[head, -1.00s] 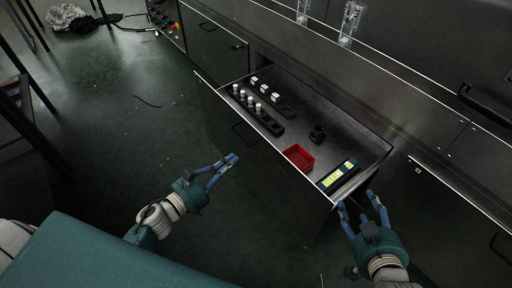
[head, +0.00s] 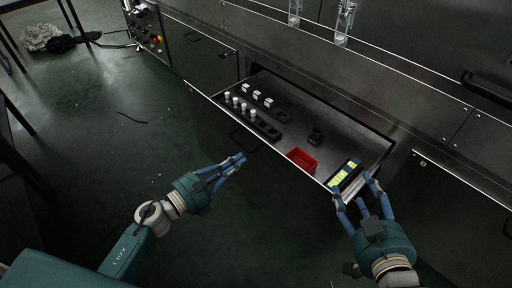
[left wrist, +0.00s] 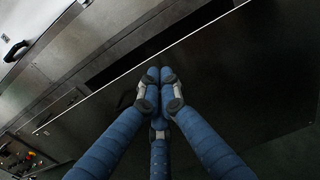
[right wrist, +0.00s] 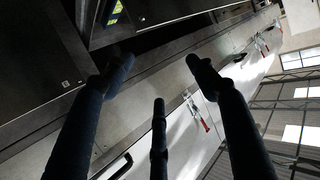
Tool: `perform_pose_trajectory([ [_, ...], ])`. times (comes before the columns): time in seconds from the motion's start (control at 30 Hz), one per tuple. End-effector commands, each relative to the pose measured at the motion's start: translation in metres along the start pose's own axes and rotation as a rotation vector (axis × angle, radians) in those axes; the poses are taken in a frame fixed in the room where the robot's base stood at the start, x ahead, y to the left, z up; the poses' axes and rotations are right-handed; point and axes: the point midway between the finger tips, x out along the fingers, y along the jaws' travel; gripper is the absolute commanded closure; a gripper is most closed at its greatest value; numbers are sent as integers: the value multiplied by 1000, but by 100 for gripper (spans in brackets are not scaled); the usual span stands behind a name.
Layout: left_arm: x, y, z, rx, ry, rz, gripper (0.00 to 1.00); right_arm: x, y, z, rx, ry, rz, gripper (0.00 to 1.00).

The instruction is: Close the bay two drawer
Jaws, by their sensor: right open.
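The drawer (head: 342,149) is pulled out of the steel cabinet, its long front panel (head: 228,124) facing the floor aisle. Its dark bar handle (head: 244,138) sits on that panel. My left gripper (head: 241,159) is shut and empty in front of the panel near the handle; I cannot tell whether it touches. The panel also shows in the left wrist view (left wrist: 225,75), behind the closed fingers (left wrist: 160,76). My right gripper (head: 357,186) is open at the drawer's front right corner; contact is unclear. Its spread fingers (right wrist: 160,62) show in the right wrist view.
A control box with knobs (head: 147,28) stands left. The floor (head: 100,130) is mostly clear.

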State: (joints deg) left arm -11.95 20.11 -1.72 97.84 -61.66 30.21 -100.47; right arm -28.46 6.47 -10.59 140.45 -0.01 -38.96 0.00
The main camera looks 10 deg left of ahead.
Motion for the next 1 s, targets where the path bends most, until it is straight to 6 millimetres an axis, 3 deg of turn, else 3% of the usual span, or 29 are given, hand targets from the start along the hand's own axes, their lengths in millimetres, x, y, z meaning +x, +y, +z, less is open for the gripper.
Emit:
perform_pose_trajectory([
  [0.2, 47, 0, 1, -1, -2, 0, 100, 1, -1, -5, 0, 22, -2, 43],
  [0.4, 73, 0, 0, -1, -1, 1, 100, 2, -1, -12, 0, 52, -3, 43],
  [1.0, 84, 0, -1, -1, 0, 1, 100, 2, -2, -16, 1, 73, -5, 43],
])
